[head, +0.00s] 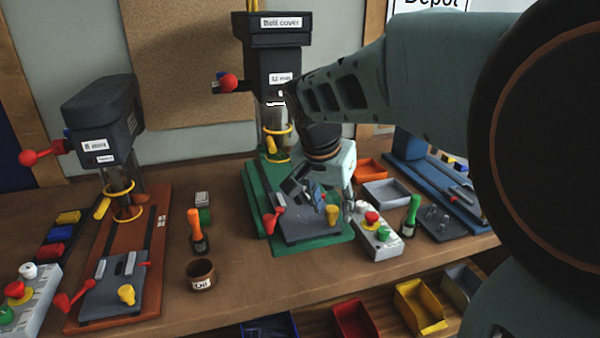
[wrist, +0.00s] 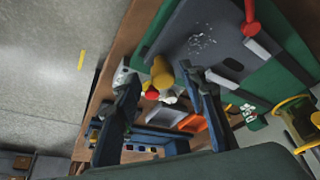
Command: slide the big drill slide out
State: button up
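The big drill (head: 272,55) stands at the back centre on a green base (head: 255,198). Its dark grey slide (head: 310,227) lies at the front of that base, with a yellow knob (head: 332,214) at its front right and a red handle (head: 270,220) at its left. My gripper (head: 334,198) is just above the slide, close to the yellow knob. In the wrist view the fingers of my gripper (wrist: 160,82) are open and well apart. The yellow knob (wrist: 162,70) appears between the fingertips, nearer the right finger. I cannot tell whether it is touched.
A control box (head: 376,235) with red and green buttons and a green-handled tool (head: 411,215) stand right of the base. A smaller drill (head: 105,110) on an orange base (head: 155,240) stands left. An oil cup (head: 201,276) and orange-handled tool (head: 195,228) sit between. Open bins lie below.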

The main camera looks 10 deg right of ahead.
notch_tip(320, 180, up, 10)
dwell(0.5)
